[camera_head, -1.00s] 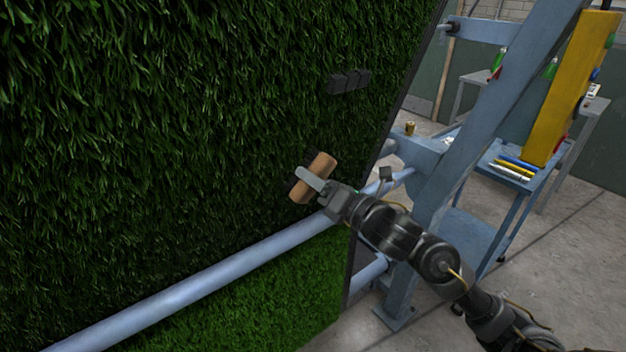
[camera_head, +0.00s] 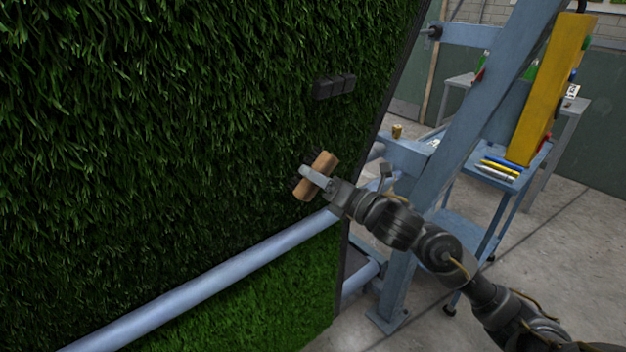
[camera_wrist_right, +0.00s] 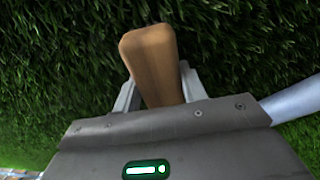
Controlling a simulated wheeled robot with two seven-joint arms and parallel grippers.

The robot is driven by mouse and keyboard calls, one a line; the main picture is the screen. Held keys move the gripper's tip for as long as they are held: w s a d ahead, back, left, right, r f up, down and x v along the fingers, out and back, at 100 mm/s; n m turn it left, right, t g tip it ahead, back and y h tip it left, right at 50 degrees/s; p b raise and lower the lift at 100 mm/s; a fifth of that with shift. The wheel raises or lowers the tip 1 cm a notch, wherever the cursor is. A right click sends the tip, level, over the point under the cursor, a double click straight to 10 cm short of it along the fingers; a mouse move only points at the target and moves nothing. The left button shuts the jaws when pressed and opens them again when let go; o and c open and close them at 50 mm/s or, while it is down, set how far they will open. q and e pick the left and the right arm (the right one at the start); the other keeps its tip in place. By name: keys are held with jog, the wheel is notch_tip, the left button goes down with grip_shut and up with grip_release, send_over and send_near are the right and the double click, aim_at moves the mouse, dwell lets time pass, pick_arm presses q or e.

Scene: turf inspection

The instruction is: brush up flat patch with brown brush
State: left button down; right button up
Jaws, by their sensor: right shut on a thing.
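The brown brush (camera_head: 323,164) has a wooden body and dark bristles that face the turf. My right gripper (camera_head: 310,178) is shut on it and holds it tilted, close against the upright green turf (camera_head: 180,110). In the right wrist view the brush's wooden body (camera_wrist_right: 152,62) sits between the two fingers of the gripper (camera_wrist_right: 156,85). I cannot tell whether the bristles touch the grass. The turf around the brush looks darker and shorter than the grass higher up; the edge of a flat patch is not clear. My left gripper is not in view.
A blue-grey roller bar (camera_head: 210,284) crosses the turf just below the brush. A dark block (camera_head: 335,86) sits on the turf above. The blue frame (camera_head: 470,115) stands at right, with a cart of markers (camera_head: 499,169) behind it.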

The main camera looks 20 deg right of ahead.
aim_at(333, 170)
jog(key=shift+d, duration=0.15)
jog(key=shift+w+d, duration=0.35)
jog(key=shift+d, duration=0.45)
jog(key=shift+d, duration=0.15)
jog(key=shift+w+d+r+b, duration=0.1)
jog(key=shift+w+d+b, duration=0.3)
jog(key=shift+d, duration=0.4)
jog(key=shift+d, duration=0.1)
jog(key=shift+w+d, duration=0.4)
jog(key=shift+d, duration=0.4)
jog(key=shift+d+b, duration=0.15)
jog(key=shift+b, duration=0.2)
